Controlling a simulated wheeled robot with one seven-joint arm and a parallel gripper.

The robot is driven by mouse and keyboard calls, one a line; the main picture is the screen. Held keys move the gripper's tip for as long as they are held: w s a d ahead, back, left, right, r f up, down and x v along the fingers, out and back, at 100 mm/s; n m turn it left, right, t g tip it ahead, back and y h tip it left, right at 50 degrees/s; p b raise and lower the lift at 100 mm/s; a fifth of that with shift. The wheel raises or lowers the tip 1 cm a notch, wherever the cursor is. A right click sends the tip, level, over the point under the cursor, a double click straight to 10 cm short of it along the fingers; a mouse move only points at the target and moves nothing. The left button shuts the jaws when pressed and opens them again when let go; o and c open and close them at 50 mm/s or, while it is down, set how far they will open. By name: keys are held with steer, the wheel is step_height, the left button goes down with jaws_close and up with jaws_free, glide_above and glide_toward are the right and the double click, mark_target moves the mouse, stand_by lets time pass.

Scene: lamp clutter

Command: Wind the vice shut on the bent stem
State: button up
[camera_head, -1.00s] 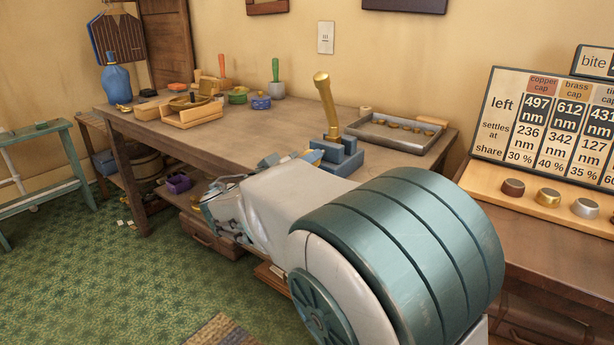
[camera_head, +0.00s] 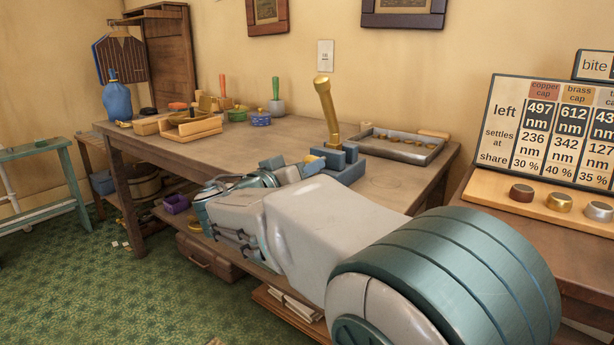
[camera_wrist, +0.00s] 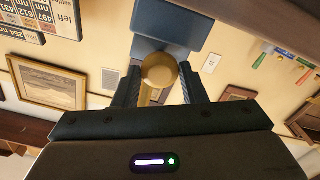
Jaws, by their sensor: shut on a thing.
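The blue vice (camera_head: 345,172) stands on the workbench. The golden bent stem (camera_head: 329,112) rises from between its jaws, its top bent to the left. Whether both jaws touch the stem I cannot tell. My gripper (camera_head: 296,166) is at the vice's left side, partly hidden behind my arm in the head view. In the wrist view, which is upside down, my gripper (camera_wrist: 160,80) has its two dark fingers on either side of a round brass knob (camera_wrist: 158,69) and is shut on it. The vice's blue body (camera_wrist: 172,25) shows just beyond.
A grey tray (camera_head: 436,151) with small brass pieces lies right of the vice. Wooden holders (camera_head: 190,132), small pots and a blue bottle (camera_head: 116,101) stand at the bench's far left. A sign board (camera_head: 535,130) with caps stands right. The bench middle is clear.

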stand_by(0.3)
steer(key=shift+m, duration=1.8)
steer(key=o, duration=0.5)
steer(key=shift+o, duration=0.2)
steer(key=shift+s+a, duration=0.1)
steer(key=shift+a, duration=0.05)
steer(key=shift+v, duration=2.35)
